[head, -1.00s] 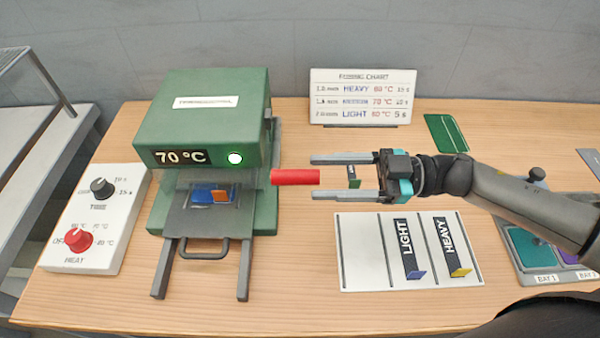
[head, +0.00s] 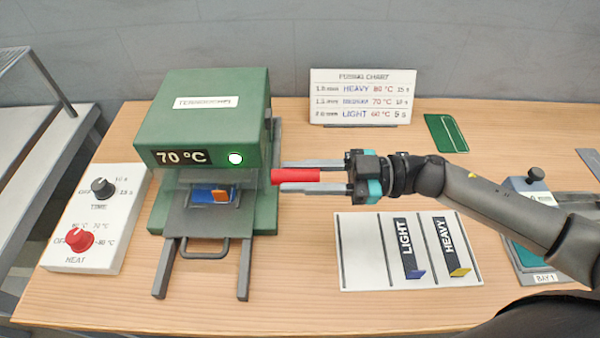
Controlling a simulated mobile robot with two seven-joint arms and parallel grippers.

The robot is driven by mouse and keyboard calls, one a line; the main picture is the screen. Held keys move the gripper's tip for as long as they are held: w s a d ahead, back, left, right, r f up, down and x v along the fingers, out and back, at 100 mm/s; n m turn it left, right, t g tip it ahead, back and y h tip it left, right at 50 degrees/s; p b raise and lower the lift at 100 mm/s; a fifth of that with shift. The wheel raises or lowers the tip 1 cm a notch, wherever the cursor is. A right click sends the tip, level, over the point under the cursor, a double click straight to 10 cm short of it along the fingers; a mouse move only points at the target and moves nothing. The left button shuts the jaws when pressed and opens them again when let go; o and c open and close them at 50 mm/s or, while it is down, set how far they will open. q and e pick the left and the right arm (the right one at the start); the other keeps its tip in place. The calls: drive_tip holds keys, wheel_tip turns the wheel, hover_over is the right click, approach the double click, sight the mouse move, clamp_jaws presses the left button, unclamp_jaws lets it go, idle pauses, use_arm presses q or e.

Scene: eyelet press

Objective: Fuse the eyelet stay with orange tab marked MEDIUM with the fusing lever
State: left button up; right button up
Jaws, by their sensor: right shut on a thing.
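The green press (head: 203,110) stands at left centre, its display showing 70 °C beside a lit green lamp. On its tray (head: 200,221) lies a blue piece (head: 206,195) under the press head, with an orange tab (head: 221,196) at its right; no MEDIUM marking is readable there. The fusing lever's red handle (head: 297,176) sticks out to the right of the press. My right gripper (head: 283,174) is shut on this handle, its fingers reaching in from the right. My left gripper is not in view.
A white control box (head: 95,218) with a black time knob and a red heat knob stands left. A white rack (head: 361,260) holds LIGHT and HEAVY stays. A fusing chart (head: 363,97) stands behind, with a green piece (head: 446,133) to its right.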

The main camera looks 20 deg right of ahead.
clamp_jaws()
idle(0.9)
